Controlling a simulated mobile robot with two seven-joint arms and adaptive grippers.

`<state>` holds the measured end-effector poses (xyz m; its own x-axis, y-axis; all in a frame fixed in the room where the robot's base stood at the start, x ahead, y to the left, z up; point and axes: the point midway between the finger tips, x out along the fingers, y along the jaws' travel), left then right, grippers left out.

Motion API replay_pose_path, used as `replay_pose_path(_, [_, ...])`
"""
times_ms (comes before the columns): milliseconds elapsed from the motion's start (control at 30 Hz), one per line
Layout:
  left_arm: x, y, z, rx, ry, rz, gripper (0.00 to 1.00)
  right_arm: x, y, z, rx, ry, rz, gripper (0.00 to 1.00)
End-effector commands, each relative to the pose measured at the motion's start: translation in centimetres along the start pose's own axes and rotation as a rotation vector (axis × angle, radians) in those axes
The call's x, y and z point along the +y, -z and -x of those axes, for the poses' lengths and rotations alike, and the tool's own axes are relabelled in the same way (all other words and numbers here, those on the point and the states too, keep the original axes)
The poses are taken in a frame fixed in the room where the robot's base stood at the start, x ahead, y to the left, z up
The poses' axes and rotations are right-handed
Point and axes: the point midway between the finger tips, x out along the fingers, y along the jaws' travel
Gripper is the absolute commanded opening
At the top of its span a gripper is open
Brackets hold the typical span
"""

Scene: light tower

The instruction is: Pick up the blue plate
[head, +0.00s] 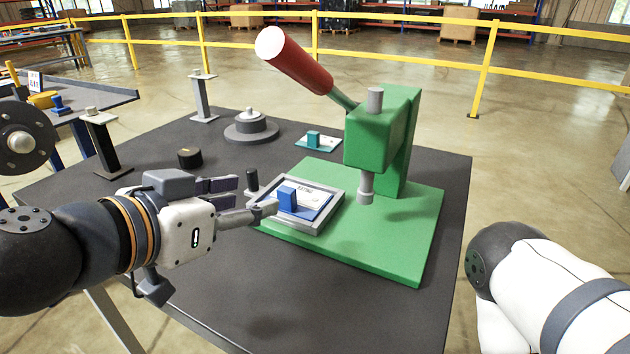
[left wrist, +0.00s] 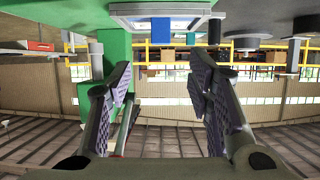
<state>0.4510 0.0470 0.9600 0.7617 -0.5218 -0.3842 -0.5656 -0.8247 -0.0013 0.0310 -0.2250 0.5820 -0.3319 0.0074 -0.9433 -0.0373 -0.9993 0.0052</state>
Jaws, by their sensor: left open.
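The blue plate (head: 314,213) lies in a grey square tray (head: 337,208) on the green press base, with a blue upright block (head: 288,199) and a white label on it. My left gripper (head: 256,193) is open and empty, at the left edge of the tray, its fingers pointing toward the blue block. In the left wrist view, which appears upside down, the blue block (left wrist: 161,25) shows between and beyond the open fingers (left wrist: 162,82). My right gripper is out of view; only part of my right arm shows at the lower right.
A green press (head: 383,130) with a red handle (head: 300,66) stands just right of the tray. A teal plate (head: 318,142) lies behind it. A grey round weight (head: 250,126), a black cylinder (head: 190,157) and grey stands sit further left. The front of the dark table (head: 330,310) is clear.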

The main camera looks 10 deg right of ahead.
Motion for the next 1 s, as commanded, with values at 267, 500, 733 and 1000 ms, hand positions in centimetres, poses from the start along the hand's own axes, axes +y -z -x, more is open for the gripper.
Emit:
replay_pose_path(267, [0.0,-0.8,-4.1,-0.011,-0.003,0.006,0.47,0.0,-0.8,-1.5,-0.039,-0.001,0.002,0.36])
replay_pose_path(500, [0.0,-0.5,-7.7,-0.006,-0.003,0.004,0.47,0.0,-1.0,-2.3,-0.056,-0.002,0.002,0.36])
replay_pose_path(733, [-0.1,-0.6,-11.7,-0.005,-0.001,0.003,0.47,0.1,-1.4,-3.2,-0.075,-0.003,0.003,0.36])
replay_pose_path(1000, [-0.1,-0.3,-12.1,-0.003,-0.001,0.001,0.44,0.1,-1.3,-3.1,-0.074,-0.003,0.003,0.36])
